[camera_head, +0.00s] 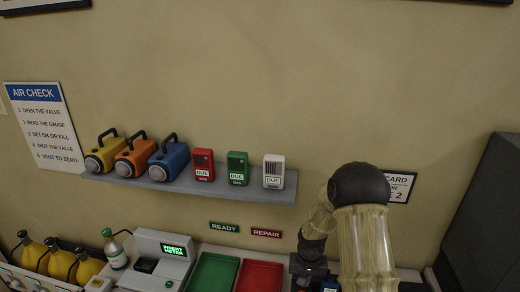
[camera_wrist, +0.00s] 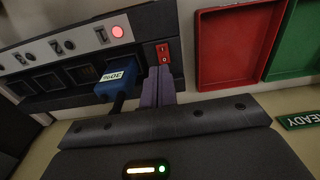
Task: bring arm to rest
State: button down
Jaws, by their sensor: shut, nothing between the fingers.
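My gripper (camera_wrist: 158,88) shows in the wrist view with its two grey-purple fingers together and nothing between them. The fingertips are over or close to the front of a dark console unit (camera_wrist: 60,98); I cannot tell whether they touch it. A blue plug-like block (camera_wrist: 116,82) with a white label and a dark stem sits at the unit, just left of the fingers. A red rocker switch (camera_wrist: 163,53) is just beyond the fingertips. In the head view my arm bends down at the right, and my gripper is mostly hidden there.
A red tray (camera_head: 261,275) and a green tray (camera_head: 213,272) lie left of my arm. A shelf (camera_head: 190,188) above holds lamps and small boxes. Yellow bottles (camera_head: 58,262) stand at left. A dark cabinet (camera_head: 490,220) stands at right.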

jog(key=s+r+n+t+b, duration=0.1)
jog(key=s+r+b, duration=0.3)
jog(key=s, duration=0.5)
jog(key=s+r+n+t+b, duration=0.1)
jog(key=s+r+b, duration=0.2)
jog(key=s+r, duration=0.3)
jog(key=s, duration=0.3)
jog(key=shift+r+b, duration=0.15)
jog(key=shift+b, duration=0.2)
jog(key=shift+s+a, duration=0.1)
